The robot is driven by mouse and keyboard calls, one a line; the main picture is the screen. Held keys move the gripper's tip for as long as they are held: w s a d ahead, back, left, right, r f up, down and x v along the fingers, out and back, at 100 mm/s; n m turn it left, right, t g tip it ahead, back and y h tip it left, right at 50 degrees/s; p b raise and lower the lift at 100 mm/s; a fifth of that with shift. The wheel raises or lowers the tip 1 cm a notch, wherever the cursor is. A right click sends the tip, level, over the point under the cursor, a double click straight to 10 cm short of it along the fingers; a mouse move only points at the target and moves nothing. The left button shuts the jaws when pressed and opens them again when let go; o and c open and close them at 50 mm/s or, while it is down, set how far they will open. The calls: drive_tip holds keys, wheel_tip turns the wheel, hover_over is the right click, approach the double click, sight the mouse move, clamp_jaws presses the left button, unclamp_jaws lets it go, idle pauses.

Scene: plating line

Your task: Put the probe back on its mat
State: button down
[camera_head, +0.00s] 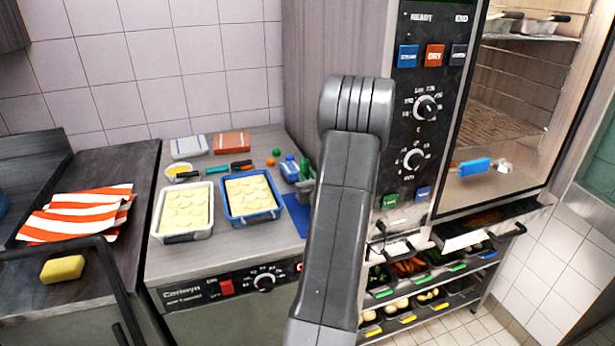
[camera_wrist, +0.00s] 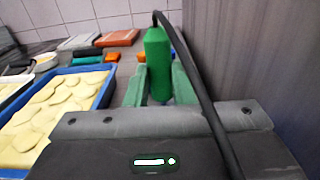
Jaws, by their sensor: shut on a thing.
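The probe (camera_wrist: 158,62) has a green handle and a black cable that loops up from its top and down past the right of my gripper. My gripper (camera_wrist: 159,84) is shut on the green handle, with one finger on each side. In the head view the green probe (camera_head: 304,168) shows at the counter's right side, partly behind my arm. A flat dark blue patch, which looks like the mat (camera_head: 295,212), lies right of the blue pan, partly hidden by my arm. I cannot tell whether the probe touches the counter.
A blue pan (camera_head: 281,208) and a white pan (camera_head: 207,223), both with pale slices, stand on the counter left of my gripper. Orange and black items (camera_wrist: 95,52) lie behind. A tall wooden panel (camera_wrist: 245,50) rises close on the right. The oven (camera_head: 412,190) stands right of my arm.

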drive_tip(key=shift+r, duration=0.1)
drive_tip(key=shift+f, duration=0.2)
drive_tip(key=c, duration=1.2)
unclamp_jaws()
drive_tip(key=shift+c, duration=0.2)
drive_tip(key=shift+r, duration=0.15)
drive_tip(key=shift+r, duration=0.15)
drive_tip(key=b+v, duration=0.2)
drive_tip(key=v, duration=1)
drive_tip(key=shift+s, duration=0.1)
